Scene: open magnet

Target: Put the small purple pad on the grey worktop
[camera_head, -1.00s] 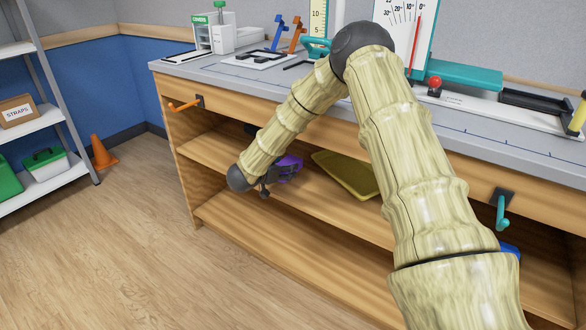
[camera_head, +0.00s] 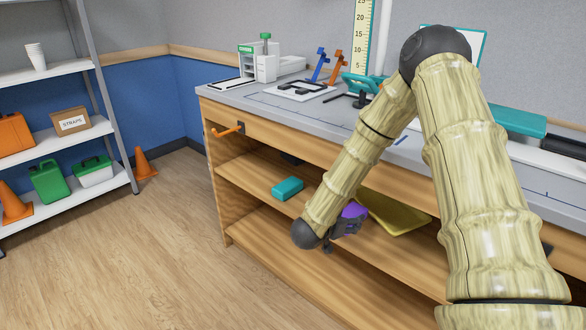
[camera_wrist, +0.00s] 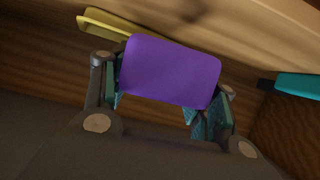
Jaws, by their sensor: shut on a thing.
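The small purple pad (camera_wrist: 170,70) is between the fingers of my gripper (camera_wrist: 162,106) in the wrist view, and the gripper is shut on it. In the head view the pad (camera_head: 353,211) shows beside my gripper (camera_head: 348,226), in front of the bench's middle shelf and below the worktop. The grey worktop (camera_head: 290,112) runs along the top of the wooden bench. My arm hides part of the worktop and shelf.
A teal block (camera_head: 288,188) and a yellow tray (camera_head: 395,212) are on the middle shelf. An orange hook (camera_head: 226,131) sticks out from the bench front. The worktop holds a green-and-white device (camera_head: 258,65) and a white plate with black parts (camera_head: 300,91). A shelving rack (camera_head: 95,110) stands at left.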

